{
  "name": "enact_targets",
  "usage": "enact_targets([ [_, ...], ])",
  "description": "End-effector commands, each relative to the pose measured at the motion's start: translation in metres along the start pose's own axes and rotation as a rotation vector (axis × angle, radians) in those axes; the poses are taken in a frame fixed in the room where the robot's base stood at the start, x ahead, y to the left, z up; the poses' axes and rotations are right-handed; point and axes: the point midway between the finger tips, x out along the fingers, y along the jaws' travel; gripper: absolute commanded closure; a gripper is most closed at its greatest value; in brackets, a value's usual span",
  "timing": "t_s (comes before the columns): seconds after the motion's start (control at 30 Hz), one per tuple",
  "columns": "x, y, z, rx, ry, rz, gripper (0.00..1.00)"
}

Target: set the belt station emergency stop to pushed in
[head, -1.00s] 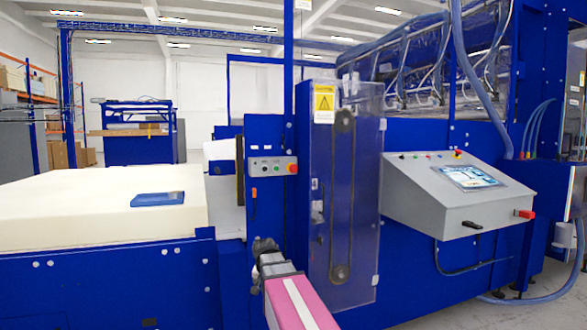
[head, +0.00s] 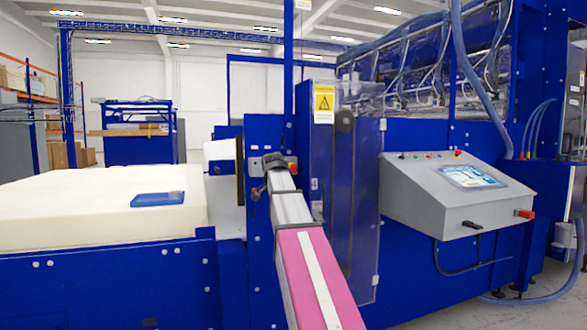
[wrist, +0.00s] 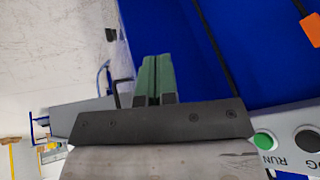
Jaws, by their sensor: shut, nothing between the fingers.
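The belt station emergency stop (head: 293,167) is a red knob at the right end of a small grey button box on the blue post. The box (wrist: 292,122) shows there at the lower right, with a green RUN button (wrist: 265,140) and a black button (wrist: 308,140). The red knob is outside the wrist view. Whether it is pushed in cannot be told.
A clear guard (head: 350,230) stands just right of my arm. A grey console (head: 460,192) with a screen, another red knob (head: 457,154) and a red switch (head: 525,214) is further right. A foam block (head: 90,205) bearing a blue object (head: 157,199) lies left.

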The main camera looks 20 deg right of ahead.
Motion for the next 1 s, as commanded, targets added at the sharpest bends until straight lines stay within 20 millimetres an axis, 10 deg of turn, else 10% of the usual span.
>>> enact_targets([
  [0.5, -0.139, -0.015, -0.099, 0.309, 0.119, -0.050, 1.00],
  [1.0, -0.166, -0.013, -0.114, 0.371, 0.139, -0.060, 1.00],
])
